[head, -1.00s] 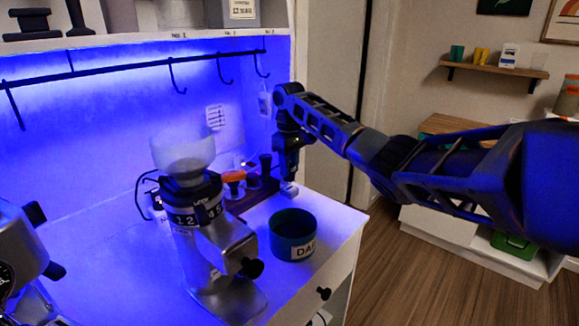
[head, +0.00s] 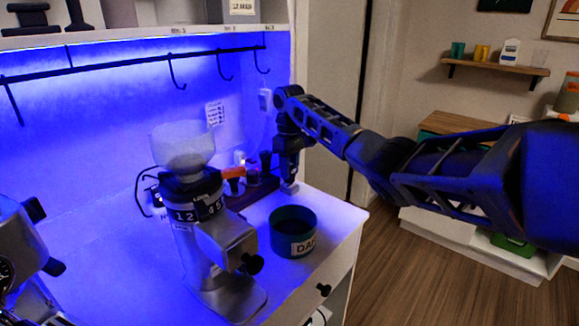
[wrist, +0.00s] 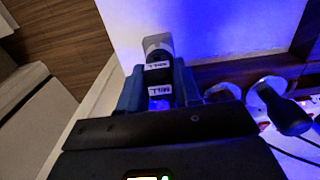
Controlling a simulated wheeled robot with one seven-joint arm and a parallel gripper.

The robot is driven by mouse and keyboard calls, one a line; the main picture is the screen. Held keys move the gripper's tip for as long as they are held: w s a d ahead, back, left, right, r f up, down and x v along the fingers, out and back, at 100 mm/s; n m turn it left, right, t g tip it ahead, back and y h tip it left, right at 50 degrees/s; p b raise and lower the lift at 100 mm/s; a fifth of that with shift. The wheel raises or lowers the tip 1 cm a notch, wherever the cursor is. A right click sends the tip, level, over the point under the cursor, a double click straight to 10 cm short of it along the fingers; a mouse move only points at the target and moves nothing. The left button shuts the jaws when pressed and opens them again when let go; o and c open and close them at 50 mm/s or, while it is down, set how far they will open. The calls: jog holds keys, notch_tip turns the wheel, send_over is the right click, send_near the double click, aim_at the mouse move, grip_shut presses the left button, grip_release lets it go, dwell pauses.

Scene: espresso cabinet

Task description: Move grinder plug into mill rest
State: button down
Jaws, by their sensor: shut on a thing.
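My gripper (wrist: 159,88) is shut on a dark plug (wrist: 158,74) with white "MILL" labels, the grinder plug, held between its two fingers in the wrist view. A pale grey-white piece (wrist: 157,42) shows just beyond the plug; I cannot tell whether it is the mill rest or part of the plug. In the head view my gripper (head: 289,174) points down at the counter's back right, with a small pale piece (head: 289,188) at its tip. Whether the plug is seated there is hidden. The grinder (head: 205,235) stands upright to the left.
A teal tub (head: 293,240) with a partly readable label stands in front of my gripper. A dark wooden rack (head: 240,200) with dark-handled tools and an orange piece (head: 233,172) lies to the left. A hook rail (head: 130,66) runs above. The counter's right edge is close.

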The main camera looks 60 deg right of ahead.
jog(key=shift+f, duration=0.8)
jog(key=c, duration=0.7)
grip_release()
notch_tip(320, 180, up, 8)
jog(key=shift+f+b, duration=0.1)
jog(key=shift+b, duration=0.75)
